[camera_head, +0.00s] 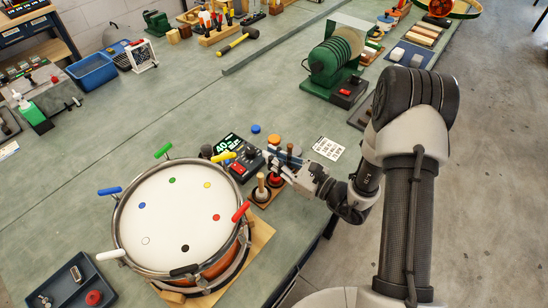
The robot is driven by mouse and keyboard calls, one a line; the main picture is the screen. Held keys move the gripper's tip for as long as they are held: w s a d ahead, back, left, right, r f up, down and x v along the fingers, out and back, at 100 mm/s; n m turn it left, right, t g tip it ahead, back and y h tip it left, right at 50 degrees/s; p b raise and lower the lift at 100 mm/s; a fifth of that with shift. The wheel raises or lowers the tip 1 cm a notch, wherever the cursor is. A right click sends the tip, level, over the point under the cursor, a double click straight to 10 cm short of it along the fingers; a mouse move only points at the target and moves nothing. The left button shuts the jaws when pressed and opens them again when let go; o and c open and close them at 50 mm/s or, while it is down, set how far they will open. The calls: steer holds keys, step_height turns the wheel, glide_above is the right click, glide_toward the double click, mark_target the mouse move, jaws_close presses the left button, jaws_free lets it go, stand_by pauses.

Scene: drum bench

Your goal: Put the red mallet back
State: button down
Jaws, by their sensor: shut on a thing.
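My gripper (277,165) is at the middle of the bench, to the right of the drum, with its fingers over a small wooden stand (264,204). It is shut on what appears to be the red mallet (275,181), whose red head shows low, just below the fingers. Most of its handle is hidden by the gripper. The head is at the stand's right side; I cannot tell whether it touches the stand.
The drum (178,217), with coloured T-handles around its rim, stands close to the left. A small control box (245,163) is just behind the stand. The bench's middle-left is clear.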

steer(key=shift+f, duration=0.2)
steer(key=c, duration=1.6)
jaws_free()
